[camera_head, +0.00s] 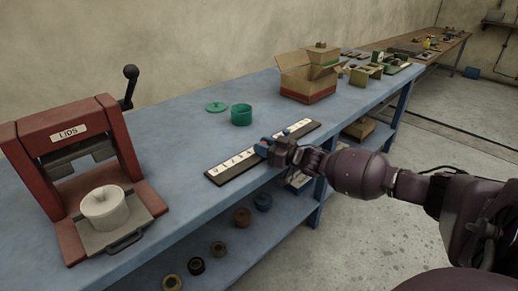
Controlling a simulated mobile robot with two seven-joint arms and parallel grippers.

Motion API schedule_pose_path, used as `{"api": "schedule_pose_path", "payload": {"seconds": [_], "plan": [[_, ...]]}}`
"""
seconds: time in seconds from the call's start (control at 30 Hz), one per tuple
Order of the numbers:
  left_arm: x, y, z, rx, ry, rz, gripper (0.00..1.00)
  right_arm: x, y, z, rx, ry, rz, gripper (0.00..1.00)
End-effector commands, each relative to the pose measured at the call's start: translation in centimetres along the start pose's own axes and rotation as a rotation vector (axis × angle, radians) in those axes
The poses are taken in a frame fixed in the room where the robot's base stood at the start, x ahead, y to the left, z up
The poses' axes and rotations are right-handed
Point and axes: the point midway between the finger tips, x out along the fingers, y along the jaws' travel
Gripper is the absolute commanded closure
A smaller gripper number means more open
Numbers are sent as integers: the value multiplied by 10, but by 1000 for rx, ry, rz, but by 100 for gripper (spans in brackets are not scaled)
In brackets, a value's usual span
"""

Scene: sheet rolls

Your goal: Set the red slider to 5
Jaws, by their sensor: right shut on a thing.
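A long dark slider board with a white number scale (228,165) lies along the front edge of the blue bench. Small digits up to about 4 show left of my right gripper, and more marks show beyond it. My right gripper (266,150) is shut at the board, just past the 4, and covers that stretch of the scale. Blue shows at its fingertips; I cannot tell whether this is finger or slider. No red slider shows; the knob is hidden by the fingers. My left gripper is not in view.
On the blue bench (180,133) stand a red lid press (70,128) with a white pot (103,207), a green cup (241,115), a green lid (216,106) and an open cardboard box (308,80). Several rolls lie on the shelf below.

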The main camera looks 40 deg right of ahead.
Motion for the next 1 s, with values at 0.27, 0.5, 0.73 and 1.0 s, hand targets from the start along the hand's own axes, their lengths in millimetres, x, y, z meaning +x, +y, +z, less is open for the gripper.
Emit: {"api": "schedule_pose_path", "payload": {"seconds": [0.27,0.5,0.73,1.0], "plan": [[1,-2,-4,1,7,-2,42,-1,3,0,-3,-3,6,48],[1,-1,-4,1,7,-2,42,-1,2,0,-2,-2,5,48],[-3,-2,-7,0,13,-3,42,-12,2,-2,-2,-1,6,48],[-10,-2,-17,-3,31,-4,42,-54,2,-5,-4,1,6,48]]}}
